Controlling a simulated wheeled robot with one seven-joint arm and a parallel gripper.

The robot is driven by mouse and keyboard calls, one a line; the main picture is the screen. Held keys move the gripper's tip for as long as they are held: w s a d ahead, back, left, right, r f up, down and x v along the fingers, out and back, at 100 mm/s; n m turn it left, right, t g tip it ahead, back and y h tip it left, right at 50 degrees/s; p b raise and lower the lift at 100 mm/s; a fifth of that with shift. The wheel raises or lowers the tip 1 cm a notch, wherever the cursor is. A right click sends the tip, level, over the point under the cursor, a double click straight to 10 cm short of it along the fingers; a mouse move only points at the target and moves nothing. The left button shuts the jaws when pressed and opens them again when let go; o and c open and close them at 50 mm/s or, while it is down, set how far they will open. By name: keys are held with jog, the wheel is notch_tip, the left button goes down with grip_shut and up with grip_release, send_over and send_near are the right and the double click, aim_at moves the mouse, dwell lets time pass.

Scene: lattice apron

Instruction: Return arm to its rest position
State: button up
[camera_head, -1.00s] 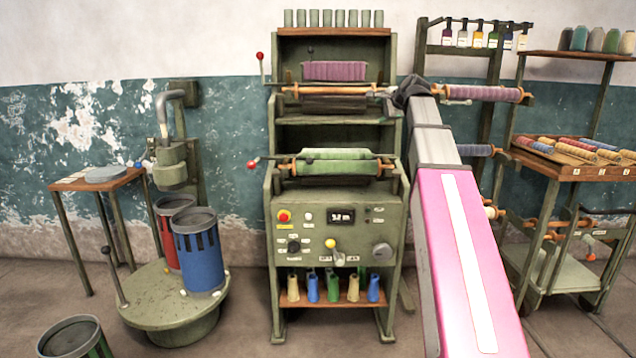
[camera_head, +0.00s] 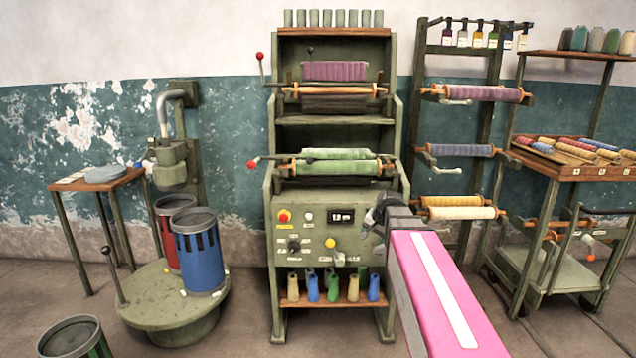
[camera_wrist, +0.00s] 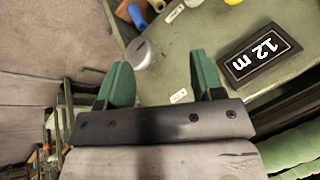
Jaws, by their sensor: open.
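My pink and grey arm reaches in from the lower right of the head view. My gripper (camera_head: 379,214) is in front of the right part of the green machine's control panel (camera_head: 316,240). In the wrist view my gripper (camera_wrist: 160,85) shows two green fingers spread apart with nothing between them. Beyond them are the panel's grey knob (camera_wrist: 141,53) and a display (camera_wrist: 260,52) reading 12 m. In the head view my gripper and arm hide the right side of the panel.
A green roll (camera_head: 335,167) and a purple roll (camera_head: 334,71) sit on the machine above. A roll rack (camera_head: 487,130) and a trolley (camera_head: 560,172) stand at right. A round base with a blue bin (camera_head: 199,255) stands at left. The floor between is clear.

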jog(key=s+f+n+g+h, duration=0.2)
jog(key=s+f+n+g, duration=0.2)
jog(key=s+f, duration=1.4)
jog(key=shift+s+a+f+n+g, duration=0.2)
jog(key=shift+n+g, duration=0.1)
jog(key=shift+n, duration=0.7)
